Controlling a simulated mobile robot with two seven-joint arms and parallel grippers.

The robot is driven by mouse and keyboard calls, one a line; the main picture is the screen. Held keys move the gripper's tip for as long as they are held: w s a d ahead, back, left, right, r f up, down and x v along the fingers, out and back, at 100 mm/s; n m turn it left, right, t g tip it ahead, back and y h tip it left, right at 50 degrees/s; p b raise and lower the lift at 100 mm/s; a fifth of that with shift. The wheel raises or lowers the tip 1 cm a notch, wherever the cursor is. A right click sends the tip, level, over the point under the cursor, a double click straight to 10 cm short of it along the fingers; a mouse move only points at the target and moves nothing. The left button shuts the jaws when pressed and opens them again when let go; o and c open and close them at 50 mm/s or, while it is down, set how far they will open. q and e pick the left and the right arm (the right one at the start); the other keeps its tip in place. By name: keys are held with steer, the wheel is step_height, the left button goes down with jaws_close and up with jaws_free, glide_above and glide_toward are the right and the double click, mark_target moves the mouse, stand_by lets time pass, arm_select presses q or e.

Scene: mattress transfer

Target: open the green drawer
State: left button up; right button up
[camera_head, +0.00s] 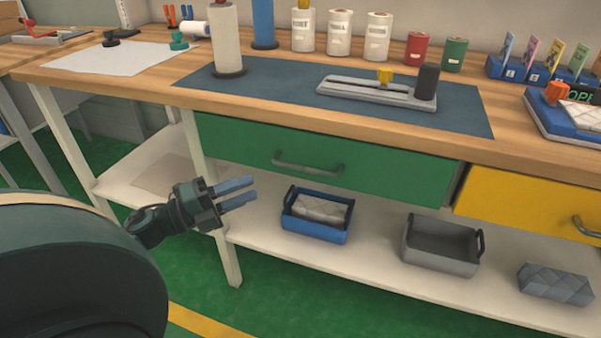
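The green drawer (385,172) is under the wooden workbench top, and its front looks flush with the bench frame. Its grey bar handle (308,167) is at the middle of its front. My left gripper (237,193) is in front of the bench, left of the handle and a little lower in the picture. Its two blue-grey fingers are apart with nothing between them, and they point right. The gripper looks clear of the handle. My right gripper is not in view.
A yellow drawer (530,204) is right of the green one. The lower shelf (370,248) holds a blue bin (317,230), a grey bin (440,260) and a grey woven block (555,284). A white bench leg (215,215) stands beside my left gripper. Green floor lies in front.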

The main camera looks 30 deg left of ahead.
mark_target(297, 169)
arm_select(q)
steer(key=x, duration=1.3)
steer(key=shift+s+r+b, duration=0.15)
steer(key=shift+b, duration=0.15)
steer(key=shift+c, duration=0.4)
jaws_close()
